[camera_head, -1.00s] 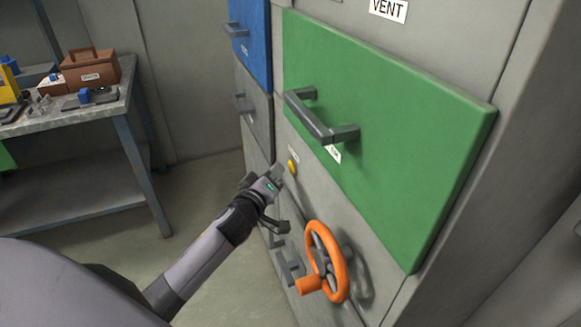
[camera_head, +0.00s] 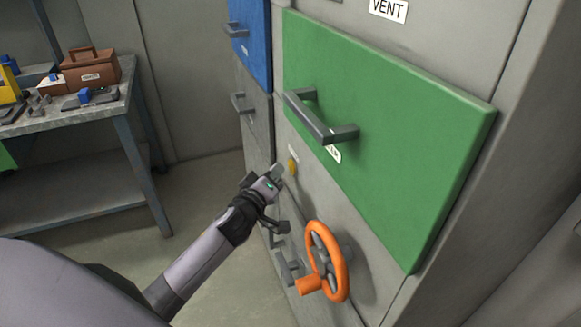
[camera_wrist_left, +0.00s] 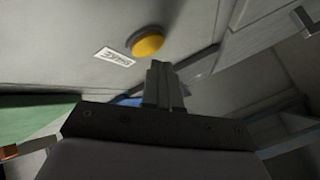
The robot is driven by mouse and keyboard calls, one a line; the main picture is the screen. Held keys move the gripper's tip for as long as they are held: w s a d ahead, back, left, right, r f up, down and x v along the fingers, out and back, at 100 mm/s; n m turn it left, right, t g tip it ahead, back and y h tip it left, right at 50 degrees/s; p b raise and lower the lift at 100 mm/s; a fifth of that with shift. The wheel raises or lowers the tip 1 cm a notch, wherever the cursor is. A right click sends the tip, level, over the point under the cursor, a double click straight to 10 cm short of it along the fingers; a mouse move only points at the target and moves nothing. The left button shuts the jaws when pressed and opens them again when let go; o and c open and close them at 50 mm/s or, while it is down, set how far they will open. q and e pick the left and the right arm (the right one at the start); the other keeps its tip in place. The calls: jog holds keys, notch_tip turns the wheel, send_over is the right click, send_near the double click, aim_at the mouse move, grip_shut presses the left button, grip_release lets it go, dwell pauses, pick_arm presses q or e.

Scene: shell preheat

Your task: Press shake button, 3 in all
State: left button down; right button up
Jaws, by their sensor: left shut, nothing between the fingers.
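The shake button is a round yellow button (camera_head: 292,166) on the grey cabinet front, below the green drawer's handle. In the left wrist view the yellow button (camera_wrist_left: 147,42) shows large, with a small white label (camera_wrist_left: 115,57) beside it. My left gripper (camera_head: 277,170) is shut and empty, its tips just left of the button in the head view. In the left wrist view its fingers (camera_wrist_left: 163,85) end just below and right of the button, seemingly apart from it. My right gripper is not in view.
A green drawer front (camera_head: 390,130) with a dark bar handle (camera_head: 318,120) is above the button. An orange handwheel (camera_head: 327,262) juts out below it. A blue drawer (camera_head: 248,45) is further left. A workbench (camera_head: 60,118) with tools stands at the far left.

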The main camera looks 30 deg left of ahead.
pick_arm(q)
jog(key=shift+w+d, duration=0.1)
jog(key=shift+w+d, duration=0.2)
jog(key=shift+w, duration=0.05)
jog(key=shift+w+d, duration=0.3)
dwell(0.9)
dwell(0.4)
jog(key=shift+s+a, duration=0.55)
jog(key=shift+s, duration=0.1)
jog(key=s+a+p, duration=0.2)
jog(key=s+a, duration=0.1)
jog(key=shift+s+a, duration=0.15)
jog(key=shift+s, duration=0.25)
